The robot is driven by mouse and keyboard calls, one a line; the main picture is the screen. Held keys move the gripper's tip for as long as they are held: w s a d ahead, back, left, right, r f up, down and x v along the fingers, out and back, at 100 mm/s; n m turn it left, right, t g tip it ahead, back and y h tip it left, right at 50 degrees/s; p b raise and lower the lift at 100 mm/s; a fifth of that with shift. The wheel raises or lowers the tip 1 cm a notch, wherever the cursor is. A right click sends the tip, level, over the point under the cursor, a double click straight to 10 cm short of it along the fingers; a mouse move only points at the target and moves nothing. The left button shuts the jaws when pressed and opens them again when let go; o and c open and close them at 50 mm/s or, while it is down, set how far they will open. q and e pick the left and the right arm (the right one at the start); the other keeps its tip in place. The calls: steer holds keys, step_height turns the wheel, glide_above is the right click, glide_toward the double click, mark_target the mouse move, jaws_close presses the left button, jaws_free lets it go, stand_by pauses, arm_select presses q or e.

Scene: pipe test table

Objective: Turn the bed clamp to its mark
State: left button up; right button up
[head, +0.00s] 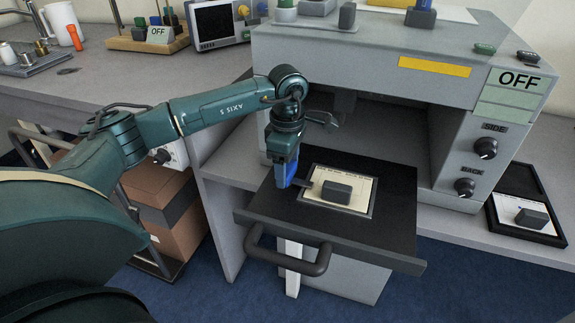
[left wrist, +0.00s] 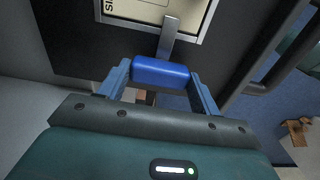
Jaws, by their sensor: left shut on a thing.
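The bed clamp (left wrist: 160,73) has a blue grip and a flat grey metal tongue, seen in the left wrist view. My left gripper (head: 285,176) points down at the left edge of the pulled-out black bed (head: 390,232). In the left wrist view the fingers of this gripper (left wrist: 160,88) stand at both ends of the blue grip, shut on it. The tongue reaches over the edge of the framed pale sheet (head: 360,206). A dark grey block (head: 336,192) lies on that sheet. I cannot make out the clamp's mark. My right gripper is not in view.
The grey machine (head: 390,115) stands behind the bed, with an OFF panel (head: 520,80) and SIDE and BACK knobs. A black handle (head: 287,257) sticks out in front of the bed. A black tray (head: 528,210) lies at right. Cardboard boxes (head: 172,215) stand below left.

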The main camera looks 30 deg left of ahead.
mark_target(288, 168)
arm_select(q)
steer(key=o, duration=1)
step_height(288, 168, up, 13)
steer(key=shift+r+p, duration=0.15)
steer(key=shift+p, duration=0.2)
stand_by(0.4)
